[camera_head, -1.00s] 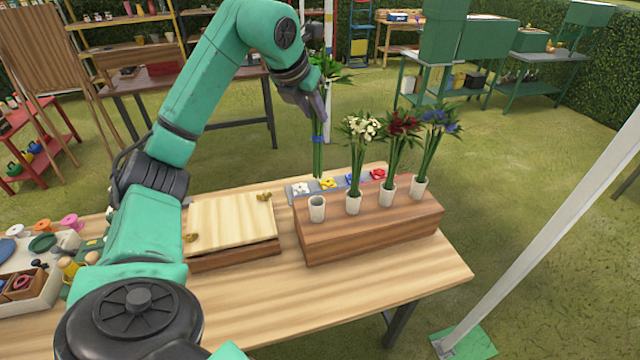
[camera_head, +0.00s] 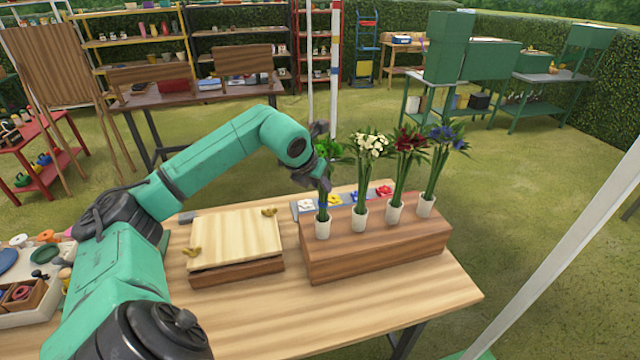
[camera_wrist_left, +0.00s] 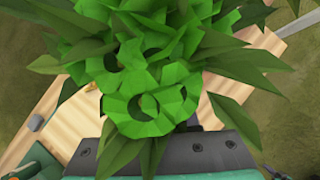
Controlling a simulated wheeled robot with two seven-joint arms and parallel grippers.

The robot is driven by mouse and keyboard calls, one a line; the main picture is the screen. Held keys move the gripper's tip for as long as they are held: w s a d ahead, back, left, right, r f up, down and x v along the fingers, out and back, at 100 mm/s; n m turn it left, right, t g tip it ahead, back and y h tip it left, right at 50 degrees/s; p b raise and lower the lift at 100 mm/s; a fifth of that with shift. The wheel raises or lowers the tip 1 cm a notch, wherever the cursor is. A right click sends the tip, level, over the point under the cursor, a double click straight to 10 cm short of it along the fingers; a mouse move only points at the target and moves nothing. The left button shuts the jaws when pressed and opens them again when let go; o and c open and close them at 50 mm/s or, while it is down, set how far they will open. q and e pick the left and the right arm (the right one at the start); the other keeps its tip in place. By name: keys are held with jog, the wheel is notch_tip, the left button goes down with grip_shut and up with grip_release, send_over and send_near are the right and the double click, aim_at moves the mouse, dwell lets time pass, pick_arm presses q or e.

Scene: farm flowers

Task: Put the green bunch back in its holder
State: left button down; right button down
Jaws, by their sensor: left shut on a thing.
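The green bunch (camera_head: 323,200) stands nearly upright with its stem ends inside the leftmost white holder (camera_head: 322,226) on the wooden block (camera_head: 375,250). My left gripper (camera_head: 324,178) is shut on the bunch's upper stems, just under the green blooms. In the left wrist view the green blooms (camera_wrist_left: 145,95) fill the middle and hide the fingertips and the holder. Whether the stems touch the holder's bottom cannot be seen. My right gripper is not in view.
White (camera_head: 368,150), dark red (camera_head: 409,145) and blue (camera_head: 446,140) bunches stand in the other holders to the right. A lidded wooden box (camera_head: 235,240) lies left of the block. A strip of coloured flower tiles (camera_head: 361,194) lies behind it. The table front is clear.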

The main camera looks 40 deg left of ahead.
pick_arm(q)
jog(key=c, duration=0.7)
grip_release()
jog(key=shift+o, duration=0.2)
jog(key=shift+r, duration=0.1)
jog(key=b+v, duration=0.4)
jog(key=v, duration=0.8)
jog(key=shift+s, duration=0.1)
